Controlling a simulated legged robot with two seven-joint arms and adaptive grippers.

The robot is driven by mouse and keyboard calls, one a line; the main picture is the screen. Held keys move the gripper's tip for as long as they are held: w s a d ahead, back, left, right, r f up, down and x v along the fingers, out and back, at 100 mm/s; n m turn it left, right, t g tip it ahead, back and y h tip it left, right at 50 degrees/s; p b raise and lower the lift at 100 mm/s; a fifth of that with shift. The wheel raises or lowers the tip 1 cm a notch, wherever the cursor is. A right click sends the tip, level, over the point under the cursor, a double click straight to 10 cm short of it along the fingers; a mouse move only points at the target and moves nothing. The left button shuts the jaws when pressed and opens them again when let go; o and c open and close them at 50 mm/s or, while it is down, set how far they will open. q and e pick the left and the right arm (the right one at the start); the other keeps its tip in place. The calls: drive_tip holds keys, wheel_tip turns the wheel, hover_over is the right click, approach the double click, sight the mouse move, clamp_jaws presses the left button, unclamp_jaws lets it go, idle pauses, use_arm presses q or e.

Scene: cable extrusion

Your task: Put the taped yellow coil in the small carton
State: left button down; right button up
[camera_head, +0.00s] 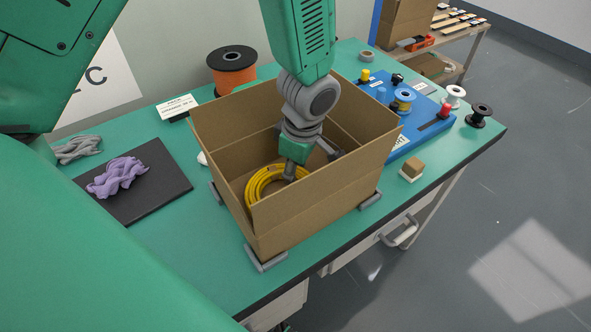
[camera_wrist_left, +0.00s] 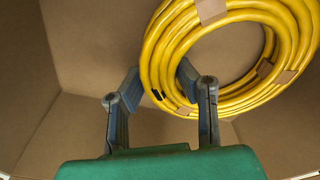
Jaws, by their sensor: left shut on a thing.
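The yellow coil (camera_head: 262,182) is inside the open small carton (camera_head: 310,205) on the green table. In the left wrist view the coil (camera_wrist_left: 165,45) shows brown tape bands around its strands, with the carton walls around it. My left gripper (camera_head: 290,172) reaches down into the carton from above. In the left wrist view its two fingers (camera_wrist_left: 160,80) stand apart, with the coil's near side between or against them, and it is shut on the coil. The coil's far part is cut off at the top of that view. My right gripper is not in view.
Grey corner brackets (camera_head: 265,258) sit around the carton's base. A black mat with a purple bundle (camera_head: 118,177) lies to the left. An orange spool (camera_head: 232,70) stands behind, and a blue tray with spools (camera_head: 405,110) lies to the right.

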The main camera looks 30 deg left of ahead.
use_arm(q)
drive_tip(key=c, duration=1.2)
unclamp_jaws()
drive_tip(key=r+p, duration=0.1)
drive_tip(key=r, duration=0.3)
drive_tip(key=d+r, duration=0.1)
drive_tip(key=r, duration=0.3)
drive_tip(key=r+p, duration=0.1)
drive_tip(key=r, duration=0.3)
drive_tip(key=shift+d+p, duration=0.2)
drive_tip(key=shift+p, duration=0.15)
